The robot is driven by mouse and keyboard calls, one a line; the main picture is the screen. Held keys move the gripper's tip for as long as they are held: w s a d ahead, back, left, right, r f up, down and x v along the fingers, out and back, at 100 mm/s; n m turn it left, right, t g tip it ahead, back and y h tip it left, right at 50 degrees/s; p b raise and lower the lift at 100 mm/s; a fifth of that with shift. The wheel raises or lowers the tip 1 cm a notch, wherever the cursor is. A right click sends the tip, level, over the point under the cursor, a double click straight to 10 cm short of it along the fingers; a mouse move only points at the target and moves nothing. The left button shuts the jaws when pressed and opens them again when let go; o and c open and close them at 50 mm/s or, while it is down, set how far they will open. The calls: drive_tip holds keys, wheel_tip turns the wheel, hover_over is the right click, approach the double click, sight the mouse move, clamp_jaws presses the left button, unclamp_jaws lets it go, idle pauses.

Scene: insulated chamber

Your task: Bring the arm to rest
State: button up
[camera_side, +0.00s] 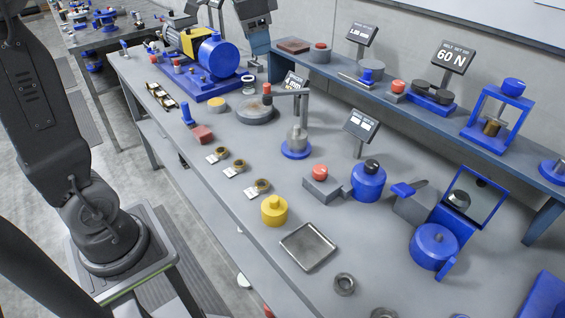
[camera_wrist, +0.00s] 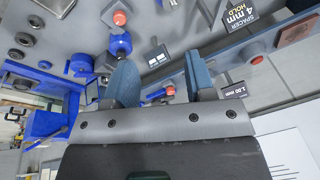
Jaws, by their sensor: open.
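My gripper (camera_wrist: 160,62) shows in the wrist view with its two blue-grey fingers spread apart and nothing between them. In the side view my gripper (camera_side: 252,62) hangs down from the top edge, above the back of the bench, just right of the blue and yellow motor unit (camera_side: 205,55). The rest of the arm above it is cut off by the frame. Whether its fingertips touch anything cannot be told.
The grey bench (camera_side: 225,170) carries several fixtures. A stand with a side arm (camera_side: 297,140), a yellow weight (camera_side: 274,210) and an empty square tray (camera_side: 308,247) stand on it. A raised shelf (camera_side: 415,112) with displays runs along the back.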

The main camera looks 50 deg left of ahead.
drive_tip(key=s+d+f+n+t, duration=0.1)
drive_tip(key=s+d+f, duration=0.3)
drive_tip(key=s, duration=0.5)
drive_tip(key=s+d+f+n+t, duration=0.1)
drive_tip(key=s+d+f+n, duration=0.2)
drive_tip(key=s, duration=0.6)
wheel_tip(320, 180, down, 2)
drive_tip(key=shift+s+d+f+n+t+h, duration=0.15)
drive_tip(key=shift+d+n+t+h, duration=0.2)
drive_tip(key=shift+d, duration=0.5)
